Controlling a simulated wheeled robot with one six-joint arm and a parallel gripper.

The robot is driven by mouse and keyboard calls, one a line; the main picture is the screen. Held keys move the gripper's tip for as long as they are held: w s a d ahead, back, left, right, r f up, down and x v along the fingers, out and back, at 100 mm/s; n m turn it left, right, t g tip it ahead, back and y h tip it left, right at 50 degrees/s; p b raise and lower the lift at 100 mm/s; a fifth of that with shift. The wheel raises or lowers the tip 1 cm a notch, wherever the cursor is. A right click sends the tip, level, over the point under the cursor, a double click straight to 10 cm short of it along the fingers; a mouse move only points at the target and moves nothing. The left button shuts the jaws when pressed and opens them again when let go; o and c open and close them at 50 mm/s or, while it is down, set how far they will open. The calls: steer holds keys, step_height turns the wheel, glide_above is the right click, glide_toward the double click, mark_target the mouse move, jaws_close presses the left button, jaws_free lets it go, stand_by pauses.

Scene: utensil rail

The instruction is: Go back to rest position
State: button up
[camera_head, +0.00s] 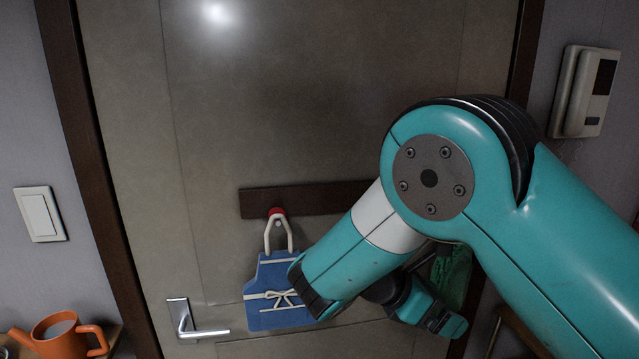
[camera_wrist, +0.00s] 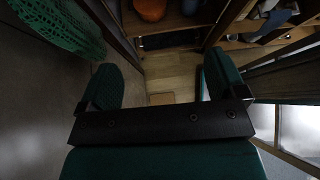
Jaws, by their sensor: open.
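My gripper (camera_wrist: 162,80) is open in the wrist view, with its two green fingers wide apart and nothing between them. In the head view my teal arm reaches in from the right, and its dark end hangs low in front of the door. A dark wooden rail (camera_head: 320,198) crosses the door, its right part hidden behind my arm. A blue apron (camera_head: 272,290) with a white bow hangs by its pale strap from a red knob (camera_head: 277,212). A green mesh bag (camera_head: 455,275) hangs to the right, partly hidden by my arm; it also shows in the wrist view (camera_wrist: 62,32), left of the fingers.
A metal door handle (camera_head: 190,322) sticks out at lower left. An orange watering can (camera_head: 62,337) stands at the left edge. A light switch (camera_head: 40,214) and an intercom (camera_head: 585,92) are on the side walls. Shelves (camera_wrist: 180,22) show in the wrist view.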

steer(key=s+a+r+m+y+b, duration=0.2)
steer(key=s+m+y, duration=0.4)
steer(key=s, duration=0.5)
steer(key=s+a+r+m+g+y+b, duration=0.1)
steer(key=s+a+r+m+y+b, duration=0.2)
steer(key=s+m+y, duration=0.4)
steer(key=s+y+b, duration=0.1)
steer(key=s+y, duration=0.1)
steer(key=s, duration=0.2)
steer(key=shift+r+y, duration=0.3)
steer(key=shift+y, duration=0.1)
steer(key=shift+w, duration=0.1)
stand_by(5.3)
